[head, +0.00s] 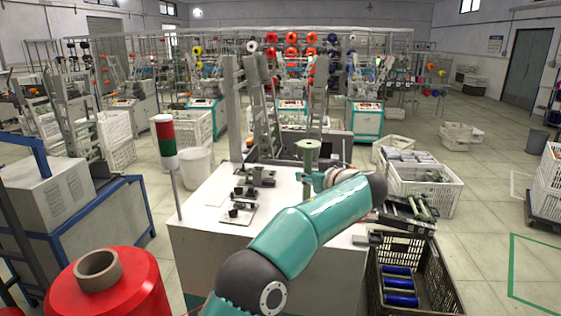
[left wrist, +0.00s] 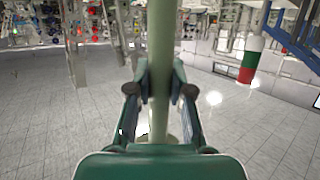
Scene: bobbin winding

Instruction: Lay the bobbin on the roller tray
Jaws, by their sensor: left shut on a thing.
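The bobbin (head: 307,158) is pale green, with a round flange on top, and stands roughly upright above the far right part of the white table. My left gripper (head: 311,181) is beside it, partly hidden by my teal arm. In the left wrist view the fingers (left wrist: 166,92) are shut on the green shaft of the bobbin (left wrist: 160,45). The bobbin's lower end is hidden in the head view. The roller tray (head: 408,212) is dark with light rollers, at the table's right side, partly covered by my arm. My right gripper is not in view.
The white table (head: 205,225) bears small black fixtures (head: 240,205). A signal lamp (head: 166,140) stands at its left corner. A black crate (head: 440,270) with blue spools is front right; white crates (head: 425,185) are behind the tray. A red spool (head: 110,285) is front left.

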